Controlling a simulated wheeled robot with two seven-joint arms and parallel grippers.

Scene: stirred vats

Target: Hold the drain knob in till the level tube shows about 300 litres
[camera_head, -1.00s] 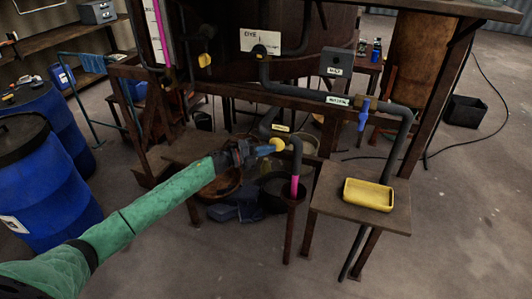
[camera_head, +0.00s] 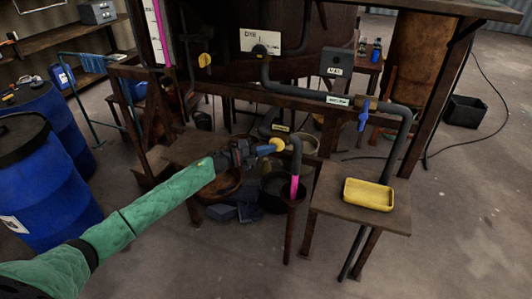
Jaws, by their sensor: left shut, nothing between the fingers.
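The yellow drain knob (camera_head: 277,145) sits on the dark drain pipe below the vat. My left gripper (camera_head: 262,150) is shut and empty, its fingertips against or very close to the knob's left side; exact contact is hard to see. Pink liquid (camera_head: 294,188) runs from the pipe's downturned end toward a dark round tub (camera_head: 272,193). The level tube (camera_head: 161,38) stands on a white scale at the upper left, with pink in it; its figures are too small to read. My right gripper is not in view.
A small table with a yellow tray (camera_head: 368,195) stands right of the outlet. A blue-handled valve (camera_head: 363,118) is on the pipe above it. Blue drums (camera_head: 45,190) stand at the left. Dark blocks (camera_head: 237,212) lie on the floor beside the tub.

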